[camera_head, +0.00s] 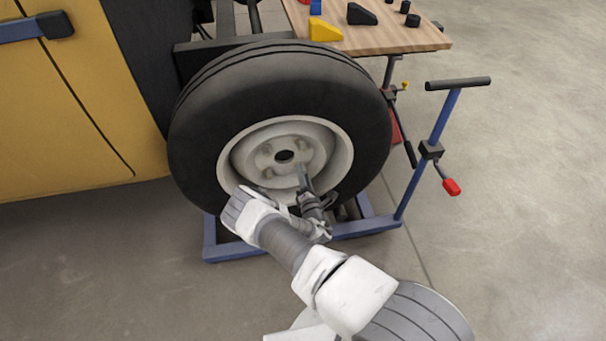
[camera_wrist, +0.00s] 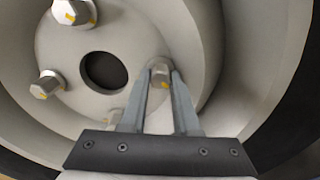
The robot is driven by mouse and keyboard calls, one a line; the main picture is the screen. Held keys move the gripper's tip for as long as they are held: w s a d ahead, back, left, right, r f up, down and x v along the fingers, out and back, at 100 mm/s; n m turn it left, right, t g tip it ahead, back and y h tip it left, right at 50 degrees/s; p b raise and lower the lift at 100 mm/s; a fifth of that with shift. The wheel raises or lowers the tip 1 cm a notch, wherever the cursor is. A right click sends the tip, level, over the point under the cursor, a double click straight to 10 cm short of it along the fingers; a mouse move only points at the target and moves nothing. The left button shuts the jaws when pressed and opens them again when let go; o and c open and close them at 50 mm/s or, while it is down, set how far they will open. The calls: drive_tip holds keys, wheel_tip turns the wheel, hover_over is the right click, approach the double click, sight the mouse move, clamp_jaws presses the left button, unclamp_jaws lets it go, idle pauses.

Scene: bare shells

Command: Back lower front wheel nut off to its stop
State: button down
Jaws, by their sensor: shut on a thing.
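A wheel (camera_head: 190,120) with a black tyre and a pale steel rim (camera_head: 228,165) stands in front of me. Around its dark centre hole (camera_wrist: 103,70) are several silver hex nuts with yellow marks. My gripper (camera_head: 302,176) reaches the lower right of the hub in the head view. In the wrist view, my gripper (camera_wrist: 161,80) has its two fingers closed on the sides of one wheel nut (camera_wrist: 160,69). Other nuts show at upper left (camera_wrist: 74,12) and left (camera_wrist: 46,86). Another nut (camera_wrist: 113,116) is partly hidden near the left finger.
A blue wheel dolly (camera_head: 240,252) with an upright handle (camera_head: 440,120) stands under and right of the wheel. A wooden bench (camera_head: 400,38) with small blocks is behind. The yellow vehicle body (camera_head: 60,120) fills the left. Open floor (camera_head: 520,200) lies to the right.

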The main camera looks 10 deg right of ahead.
drive_tip(key=c, duration=0.7)
unclamp_jaws()
drive_tip(key=shift+o, duration=0.2)
drive_tip(key=shift+s, duration=0.15)
drive_tip(key=s+p, duration=0.4)
drive_tip(key=s, duration=1.3)
drive_tip(key=shift+p, duration=0.4)
drive_tip(key=shift+s, duration=0.15)
